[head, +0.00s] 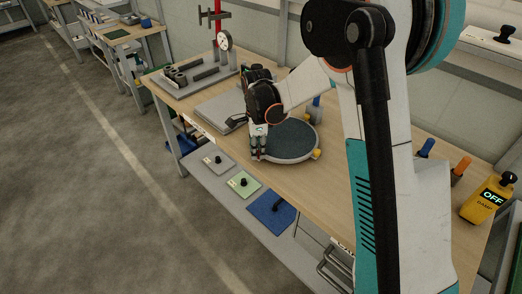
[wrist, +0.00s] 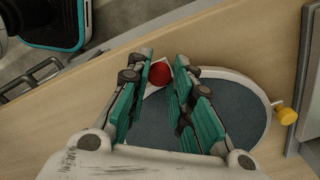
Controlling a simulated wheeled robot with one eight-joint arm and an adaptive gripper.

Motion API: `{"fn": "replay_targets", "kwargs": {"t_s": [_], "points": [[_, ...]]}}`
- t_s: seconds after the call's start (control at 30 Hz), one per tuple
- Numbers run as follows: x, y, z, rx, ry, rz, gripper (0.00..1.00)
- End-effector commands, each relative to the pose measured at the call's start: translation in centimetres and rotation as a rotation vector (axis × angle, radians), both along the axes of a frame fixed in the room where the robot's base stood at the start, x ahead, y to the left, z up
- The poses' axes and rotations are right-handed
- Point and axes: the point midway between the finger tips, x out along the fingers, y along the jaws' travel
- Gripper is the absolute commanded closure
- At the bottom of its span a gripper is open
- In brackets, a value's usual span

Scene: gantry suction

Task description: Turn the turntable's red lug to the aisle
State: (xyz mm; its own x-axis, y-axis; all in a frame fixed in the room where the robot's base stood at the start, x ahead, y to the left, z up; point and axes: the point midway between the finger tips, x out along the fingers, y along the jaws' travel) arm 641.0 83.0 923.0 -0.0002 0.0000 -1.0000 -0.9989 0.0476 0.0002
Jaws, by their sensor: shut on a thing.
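The turntable (head: 292,141) is a dark disc with a pale rim on the wooden bench; its disc also shows in the wrist view (wrist: 235,115). The red lug (wrist: 160,74) is a round knob on a pale tab at the disc's rim. My gripper (head: 258,156) is at the turntable's aisle-side edge, pointing down. In the wrist view my gripper (wrist: 163,62) has its green-padded fingers on either side of the lug, shut on it. In the head view the gripper mostly hides the lug.
A yellow knob (head: 317,154) sits at the turntable's right edge. A grey plate (head: 222,108) and a dial gauge stand (head: 223,41) are farther along the bench. A yellow box reading OFF (head: 487,198) is at the right. The aisle floor (head: 90,170) is clear.

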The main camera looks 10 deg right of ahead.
Motion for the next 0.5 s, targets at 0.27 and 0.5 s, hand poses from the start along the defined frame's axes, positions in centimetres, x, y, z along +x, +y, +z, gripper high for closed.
{"fn": "replay_targets", "kwargs": {"t_s": [0.27, 0.5], "points": [[0.17, 0.11, -0.02, 0.0, 0.0, -0.014, 1.0], [0.16, 0.09, -0.02, 0.0, 0.0, -0.013, 0.72]]}}
